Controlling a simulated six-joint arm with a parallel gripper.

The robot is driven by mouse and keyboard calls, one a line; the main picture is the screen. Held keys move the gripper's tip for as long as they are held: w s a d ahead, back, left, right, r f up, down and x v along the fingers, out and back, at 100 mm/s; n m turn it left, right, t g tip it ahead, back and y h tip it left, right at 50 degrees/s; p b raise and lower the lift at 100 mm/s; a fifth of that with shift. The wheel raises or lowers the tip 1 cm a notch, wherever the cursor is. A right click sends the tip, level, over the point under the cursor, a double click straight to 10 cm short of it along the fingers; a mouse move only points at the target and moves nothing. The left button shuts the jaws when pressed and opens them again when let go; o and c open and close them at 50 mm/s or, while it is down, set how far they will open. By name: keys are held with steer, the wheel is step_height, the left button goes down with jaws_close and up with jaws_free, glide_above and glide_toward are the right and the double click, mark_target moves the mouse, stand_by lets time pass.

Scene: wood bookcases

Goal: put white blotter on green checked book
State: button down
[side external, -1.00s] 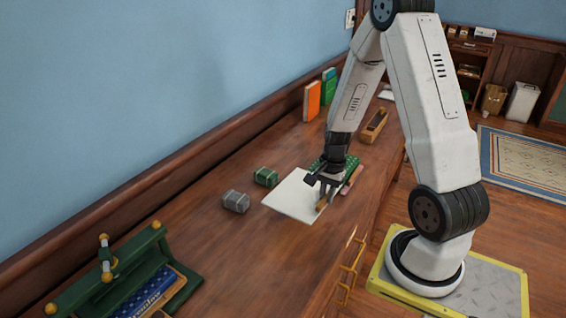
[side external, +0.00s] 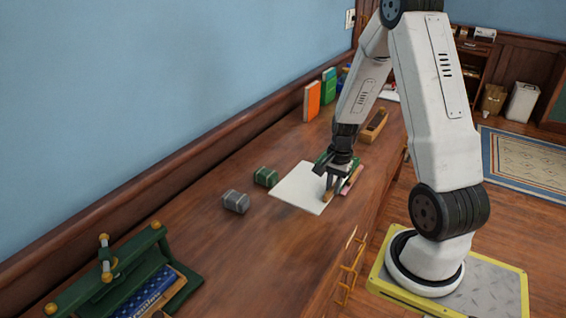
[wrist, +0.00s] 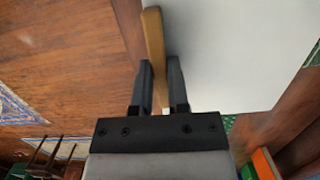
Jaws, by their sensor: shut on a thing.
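The white blotter (side external: 301,187) is a flat pale sheet. In the wrist view, the white sheet (wrist: 235,50) fills the upper right, with a tan wooden strip (wrist: 154,45) along its near edge. My gripper (side external: 333,190) is shut on this strip at the blotter's right side. In the wrist view, my gripper (wrist: 160,85) has one finger on each side of the strip. The green checked book (side external: 322,158) is at the blotter's far end, mostly hidden by the blotter and my gripper. I cannot tell how far the blotter is above the desk.
A pink item (side external: 351,181) lies right of my gripper. A green box (side external: 265,176) and a grey box (side external: 236,201) stand left of the blotter. An orange book (side external: 312,100) and a wooden box (side external: 373,126) are farther back. A green press (side external: 125,270) stands front left.

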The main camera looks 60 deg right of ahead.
steer(key=s+d+r, duration=0.3)
steer(key=d, duration=0.3)
steer(key=s+d+r, duration=0.3)
steer(key=s+d, duration=0.1)
steer(key=d, duration=0.3)
steer(key=shift+s, duration=0.15)
steer(key=shift+f, duration=0.1)
steer(key=w+d+f, duration=0.2)
steer(key=d+f, duration=0.1)
steer(key=w+d+f, duration=0.2)
steer(key=w+d, duration=0.1)
steer(key=w+d+f, duration=0.3)
steer(key=shift+w+d+f, duration=0.25)
steer(key=shift+d+f, duration=0.05)
steer(key=shift+w+d+f, duration=0.2)
steer(key=shift+d+f, duration=0.05)
steer(key=shift+f, duration=0.05)
steer(key=shift+f, duration=0.1)
